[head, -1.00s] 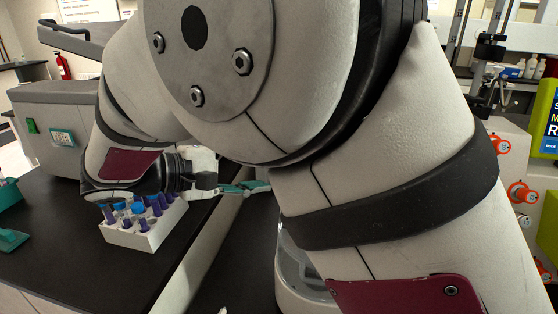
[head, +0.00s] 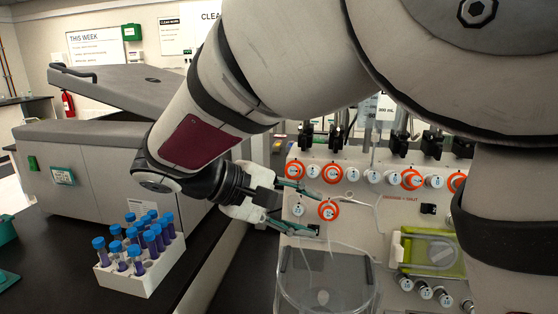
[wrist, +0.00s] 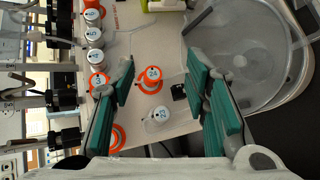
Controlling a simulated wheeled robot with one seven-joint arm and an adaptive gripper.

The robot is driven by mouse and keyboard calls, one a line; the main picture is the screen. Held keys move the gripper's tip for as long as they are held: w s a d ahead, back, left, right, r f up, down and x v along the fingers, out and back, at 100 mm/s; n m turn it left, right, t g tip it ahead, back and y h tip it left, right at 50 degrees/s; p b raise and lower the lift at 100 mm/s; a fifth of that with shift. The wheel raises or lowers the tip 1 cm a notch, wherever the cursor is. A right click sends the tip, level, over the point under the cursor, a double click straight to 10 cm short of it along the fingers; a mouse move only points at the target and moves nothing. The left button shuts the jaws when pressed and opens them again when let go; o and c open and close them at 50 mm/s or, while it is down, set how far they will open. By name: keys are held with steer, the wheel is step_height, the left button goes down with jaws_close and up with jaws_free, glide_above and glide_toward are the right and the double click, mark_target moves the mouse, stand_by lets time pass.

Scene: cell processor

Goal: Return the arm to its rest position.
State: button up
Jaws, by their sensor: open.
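My gripper (head: 300,208) is open and empty. In the head view it reaches out to the right of my forearm, in front of the pale panel of the cell processor (head: 385,205). Its green-padded fingers also show in the wrist view (wrist: 172,100), spread apart. Between and beyond them are numbered white knobs with orange rings (wrist: 152,80). In the head view an orange-ringed knob (head: 328,210) is close to the fingertips. Whether the fingers touch the panel I cannot tell. My upper arm fills the top right.
A white rack (head: 150,268) of blue-capped tubes stands on the dark bench at the left. A grey machine with its lid raised (head: 105,165) is behind it. A clear round bowl (head: 325,285) sits below my gripper; it shows at right in the wrist view.

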steer(key=s+d+r+m+g+y, duration=0.1)
steer(key=s+d+m+g+y, duration=0.25)
steer(key=s+d, duration=0.65)
steer(key=s+d+f+m+t+y+p, duration=0.1)
steer(key=s+d+m+y, duration=0.1)
steer(key=s, duration=0.4)
steer(key=s+d+f+m+t+y+p, duration=0.1)
steer(key=s+d+m+t+y, duration=0.1)
steer(key=s+y, duration=0.3)
steer(key=shift+s+d+m, duration=0.35)
steer(key=shift+s+d, duration=0.15)
steer(key=shift+d, duration=0.4)
